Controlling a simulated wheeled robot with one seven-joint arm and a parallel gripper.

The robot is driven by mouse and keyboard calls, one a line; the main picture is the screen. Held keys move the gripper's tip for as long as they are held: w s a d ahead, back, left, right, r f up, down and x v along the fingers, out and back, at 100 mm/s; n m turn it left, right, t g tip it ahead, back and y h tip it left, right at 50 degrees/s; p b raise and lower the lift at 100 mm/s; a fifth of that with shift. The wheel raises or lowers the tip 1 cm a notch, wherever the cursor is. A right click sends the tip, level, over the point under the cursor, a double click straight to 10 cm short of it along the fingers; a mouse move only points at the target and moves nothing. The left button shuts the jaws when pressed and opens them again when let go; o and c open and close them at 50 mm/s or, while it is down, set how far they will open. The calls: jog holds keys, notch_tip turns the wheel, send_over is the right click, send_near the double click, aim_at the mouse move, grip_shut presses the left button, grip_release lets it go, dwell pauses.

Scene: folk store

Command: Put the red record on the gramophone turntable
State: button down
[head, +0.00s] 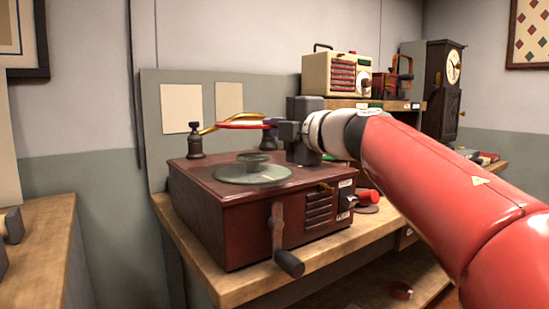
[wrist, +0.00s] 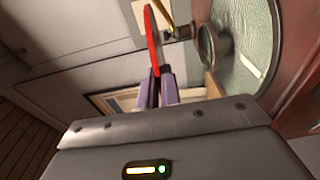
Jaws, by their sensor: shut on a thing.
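The red record (head: 243,125) is held level, seen nearly edge-on, above the gramophone turntable (head: 240,174). My gripper (head: 271,123) is shut on the record's right edge. In the wrist view the record (wrist: 151,42) is a thin red strip between the purple fingers of my gripper (wrist: 157,76). The turntable (wrist: 243,35) shows at the upper right there, apart from the record.
The tonearm post (head: 195,142) stands at the box's back left. A crank (head: 280,245) sticks out in front. A cream radio (head: 335,75) and a dark clock (head: 440,90) stand at the back right. Open air lies between record and turntable.

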jog(key=shift+f+b, duration=1.25)
jog(key=shift+f, duration=1.7)
jog(key=shift+f, duration=0.1)
jog(key=c, duration=2.1)
grip_release()
jog(key=shift+f, duration=0.1)
jog(key=o, duration=0.5)
jog(key=shift+r, duration=0.3)
jog(key=v, duration=1.2)
jog(key=shift+f, duration=0.1)
